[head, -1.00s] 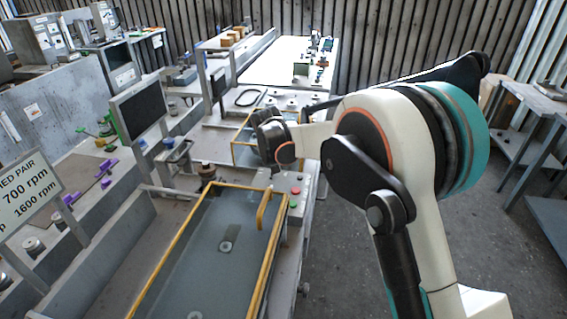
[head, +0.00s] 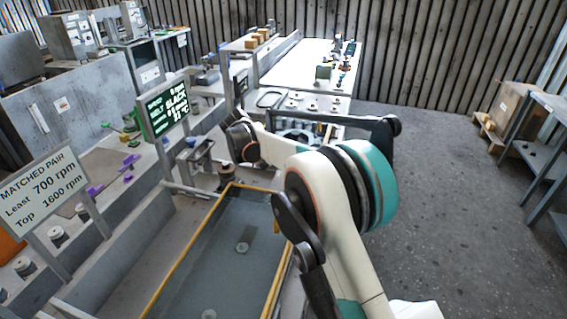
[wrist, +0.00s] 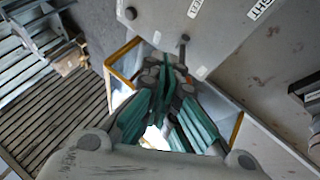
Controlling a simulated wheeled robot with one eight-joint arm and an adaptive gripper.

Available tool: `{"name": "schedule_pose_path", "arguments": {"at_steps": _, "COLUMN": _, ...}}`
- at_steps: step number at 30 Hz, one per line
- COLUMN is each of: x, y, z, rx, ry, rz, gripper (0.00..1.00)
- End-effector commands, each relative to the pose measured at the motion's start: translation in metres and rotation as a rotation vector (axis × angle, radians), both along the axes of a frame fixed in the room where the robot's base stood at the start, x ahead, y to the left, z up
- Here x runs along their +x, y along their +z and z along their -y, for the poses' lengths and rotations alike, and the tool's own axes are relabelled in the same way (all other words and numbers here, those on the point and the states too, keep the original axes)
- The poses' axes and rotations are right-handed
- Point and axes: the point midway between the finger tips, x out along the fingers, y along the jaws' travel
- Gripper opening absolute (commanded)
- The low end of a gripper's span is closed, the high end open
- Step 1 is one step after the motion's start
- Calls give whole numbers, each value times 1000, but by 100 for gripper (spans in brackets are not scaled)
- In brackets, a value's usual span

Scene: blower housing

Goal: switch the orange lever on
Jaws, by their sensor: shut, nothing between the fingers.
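I cannot pick out an orange lever for certain in either view. A small orange-yellow piece (head: 277,227) shows beside my arm at the right of the yellow-framed clear cover (head: 175,262); it may be the cover's handle. My gripper (wrist: 168,68) is shut and empty, its teal-padded fingers in the middle of the wrist view. Orange-edged clear panels (wrist: 236,128) show around and beyond the fingers. My arm hides the machine's right side.
A lit screen (head: 168,107) reads "0 rpm" and "belt slack". A sign (head: 42,187) reads matched pair, least 700 rpm, top 1600 rpm. A pale bench (head: 310,70) is behind. Open floor (head: 440,190) lies right, with a shelf (head: 540,155) and carton (head: 515,105).

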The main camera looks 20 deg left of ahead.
Motion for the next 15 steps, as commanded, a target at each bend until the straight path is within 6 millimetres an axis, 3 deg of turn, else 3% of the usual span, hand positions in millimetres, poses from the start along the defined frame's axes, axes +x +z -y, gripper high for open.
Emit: {"name": "schedule_pose_path", "arguments": {"at_steps": 15, "x": 0, "y": 13, "z": 0, "rx": 1, "ry": 0, "rz": 0, "gripper": 0}}
